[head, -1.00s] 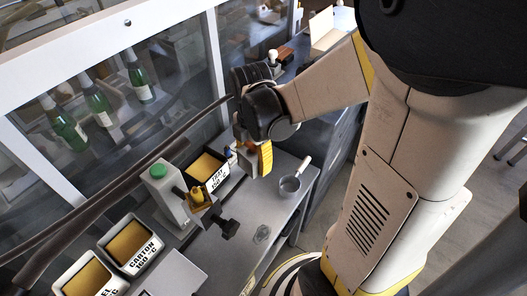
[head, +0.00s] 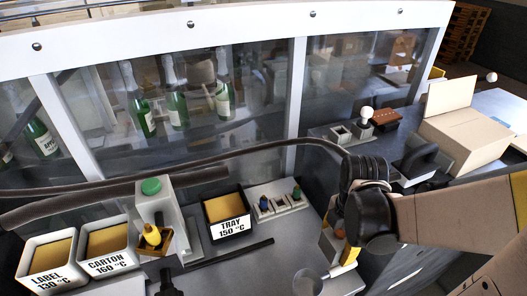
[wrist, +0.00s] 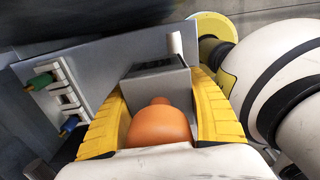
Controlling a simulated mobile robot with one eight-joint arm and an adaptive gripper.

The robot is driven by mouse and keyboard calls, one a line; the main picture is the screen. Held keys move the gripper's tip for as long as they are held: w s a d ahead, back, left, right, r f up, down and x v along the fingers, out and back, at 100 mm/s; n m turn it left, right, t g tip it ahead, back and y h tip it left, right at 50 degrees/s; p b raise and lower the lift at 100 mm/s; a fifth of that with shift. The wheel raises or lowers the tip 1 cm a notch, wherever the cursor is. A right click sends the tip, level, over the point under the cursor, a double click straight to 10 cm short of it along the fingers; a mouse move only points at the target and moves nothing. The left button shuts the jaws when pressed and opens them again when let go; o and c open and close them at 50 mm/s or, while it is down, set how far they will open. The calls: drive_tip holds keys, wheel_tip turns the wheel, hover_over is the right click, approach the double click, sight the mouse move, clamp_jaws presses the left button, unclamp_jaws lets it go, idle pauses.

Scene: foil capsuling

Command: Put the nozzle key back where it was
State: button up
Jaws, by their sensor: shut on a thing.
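My gripper (head: 345,250) is shut on an orange rounded handle, which I take to be the nozzle key (wrist: 158,127). In the wrist view the handle sits between the yellow fingers; a grey block with a dark top lies just beyond it, and I cannot tell whether it belongs to the key. A pale rack (head: 278,200) holds a blue-handled piece (head: 264,203) and a green-handled piece (head: 297,193), with an unfilled place between them. The rack also shows at left in the wrist view (wrist: 62,92). My gripper is to the right of the rack, apart from it.
A metal ladle (head: 307,282) is near my gripper. A dark hose (head: 250,147) runs above the bench. Green bottles stand behind glass.

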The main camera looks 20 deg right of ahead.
drive_tip(key=b, duration=0.4)
hover_over(310, 240)
wheel_tip(310, 240, down, 6)
drive_tip(key=shift+s+r, duration=0.1)
drive_tip(key=shift+f+b, duration=0.8)
drive_tip(key=shift+f, duration=1.25)
drive_tip(key=shift+f, duration=0.1)
drive_tip(key=o, duration=1.4)
drive_tip(key=shift+c, duration=0.2)
